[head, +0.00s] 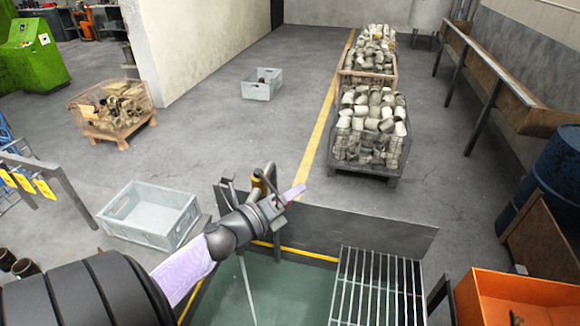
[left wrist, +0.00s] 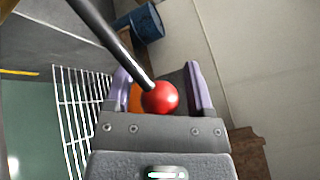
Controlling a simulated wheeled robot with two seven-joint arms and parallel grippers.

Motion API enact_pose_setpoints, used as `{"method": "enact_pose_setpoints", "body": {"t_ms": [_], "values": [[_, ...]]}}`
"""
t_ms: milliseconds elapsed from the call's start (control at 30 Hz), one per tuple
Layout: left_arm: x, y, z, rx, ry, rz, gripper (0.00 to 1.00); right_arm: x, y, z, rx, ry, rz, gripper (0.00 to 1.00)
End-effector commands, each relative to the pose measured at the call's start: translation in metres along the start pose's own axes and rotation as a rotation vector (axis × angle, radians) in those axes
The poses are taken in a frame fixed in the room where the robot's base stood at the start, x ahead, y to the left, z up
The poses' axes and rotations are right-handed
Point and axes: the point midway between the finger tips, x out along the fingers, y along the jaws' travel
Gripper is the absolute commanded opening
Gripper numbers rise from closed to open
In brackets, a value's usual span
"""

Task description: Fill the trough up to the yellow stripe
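The trough (head: 350,228) has dark walls and holds greenish water (head: 275,295); the water also shows in the left wrist view (left wrist: 30,130). A yellow stripe (head: 310,253) runs along its inner walls, visible above the water. A pipe fitting with a yellow part (head: 258,187) stands at the trough's back wall, partly behind my arm. My left gripper (head: 293,195) is beside it. In the left wrist view, a black lever with a red ball knob (left wrist: 160,98) reaches between my open lilac fingers (left wrist: 161,88), with gaps on both sides. My right gripper is out of view.
A metal grate (head: 378,290) covers the trough's right part. An orange bin (head: 520,295) and blue drum (head: 550,180) stand right. A grey crate (head: 150,215) stands left of the trough. Loaded bins (head: 365,165) stand behind; grey floor lies between.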

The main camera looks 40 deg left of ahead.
Motion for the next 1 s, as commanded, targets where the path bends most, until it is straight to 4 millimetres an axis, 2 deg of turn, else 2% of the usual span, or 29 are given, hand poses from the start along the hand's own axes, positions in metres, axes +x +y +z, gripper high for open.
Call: {"method": "enact_pose_setpoints", "body": {"t_ms": [367, 467, 700, 800, 1000], "values": [[-0.006, 0.001, -0.002, -0.002, 0.002, 0.002, 0.78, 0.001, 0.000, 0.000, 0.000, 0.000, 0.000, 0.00], [-0.022, 0.002, -0.002, -0.002, 0.002, 0.004, 0.78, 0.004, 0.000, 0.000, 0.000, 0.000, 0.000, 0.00], [-0.076, 0.002, -0.002, -0.002, 0.002, 0.005, 0.78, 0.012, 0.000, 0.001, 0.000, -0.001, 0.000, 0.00], [-0.092, 0.002, -0.002, -0.002, 0.000, 0.003, 0.78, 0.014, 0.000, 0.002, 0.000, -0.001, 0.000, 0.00], [-0.100, 0.000, 0.000, 0.000, 0.001, 0.000, 0.78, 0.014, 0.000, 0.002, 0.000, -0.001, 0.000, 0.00]]}}
